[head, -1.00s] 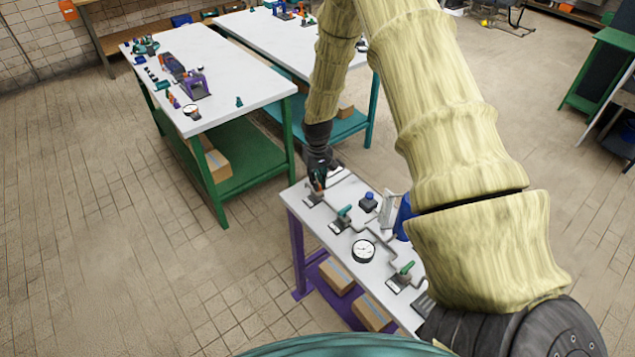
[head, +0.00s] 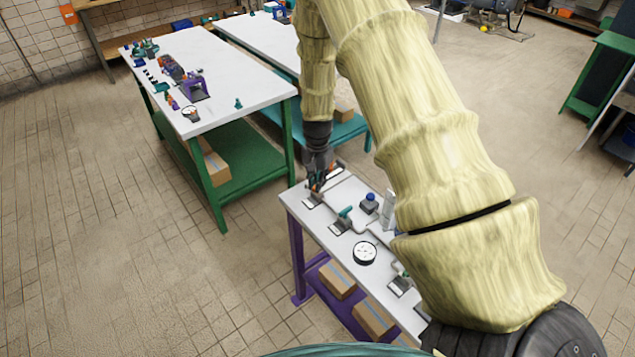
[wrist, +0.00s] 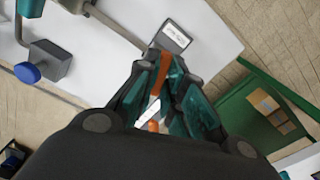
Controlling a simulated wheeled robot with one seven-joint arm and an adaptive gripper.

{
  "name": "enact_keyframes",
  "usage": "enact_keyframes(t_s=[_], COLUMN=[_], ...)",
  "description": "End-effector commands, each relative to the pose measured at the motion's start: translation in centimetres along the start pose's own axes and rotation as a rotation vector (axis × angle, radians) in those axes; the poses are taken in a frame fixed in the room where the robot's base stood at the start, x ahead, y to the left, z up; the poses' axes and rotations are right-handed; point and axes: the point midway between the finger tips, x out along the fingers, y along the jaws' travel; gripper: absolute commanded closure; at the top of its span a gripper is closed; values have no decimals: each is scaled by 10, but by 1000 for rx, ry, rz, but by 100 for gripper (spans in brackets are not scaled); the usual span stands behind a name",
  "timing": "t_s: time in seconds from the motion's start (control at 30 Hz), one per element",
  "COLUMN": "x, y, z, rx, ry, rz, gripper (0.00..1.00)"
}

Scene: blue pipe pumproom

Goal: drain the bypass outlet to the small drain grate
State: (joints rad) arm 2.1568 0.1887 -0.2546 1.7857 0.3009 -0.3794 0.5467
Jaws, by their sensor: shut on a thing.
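My gripper (head: 318,183) is at the far left end of the near white-topped bench (head: 330,236). In the wrist view its teal fingers (wrist: 160,88) are closed around an orange lever handle (wrist: 162,70). A small plate with a label (wrist: 172,38) lies just beyond the handle; its text is too small to read. A valve with a teal handle (head: 346,212) stands nearer along the same pipe run. A valve on the near part of the bench (head: 400,285) is partly hidden by my arm. I cannot make out the bypass outlet or the small drain grate for certain.
A blue-capped block (head: 368,204) sits behind the pipe and also shows in the wrist view (wrist: 42,62). A round gauge (head: 364,253) is at the bench front. Boxes (head: 337,280) lie on the purple lower shelf. A green-legged table (head: 215,75) stands at the back left, with clear floor between.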

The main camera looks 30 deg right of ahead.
Motion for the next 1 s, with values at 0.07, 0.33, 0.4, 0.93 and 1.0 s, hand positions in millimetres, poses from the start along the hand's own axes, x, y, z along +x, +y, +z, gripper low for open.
enact_keyframes(t_s=[0.07,0.33,0.4,0.93,1.0], x=[0,-1,-1,-2,-2], y=[-1,-1,-1,-1,-1], z=[-1,-1,-1,-2,-2], rx=[66,259,297,404,404], ry=[3,3,3,3,3], rz=[-1,-2,-2,-3,-3], gripper=[100,100,100,100,100])
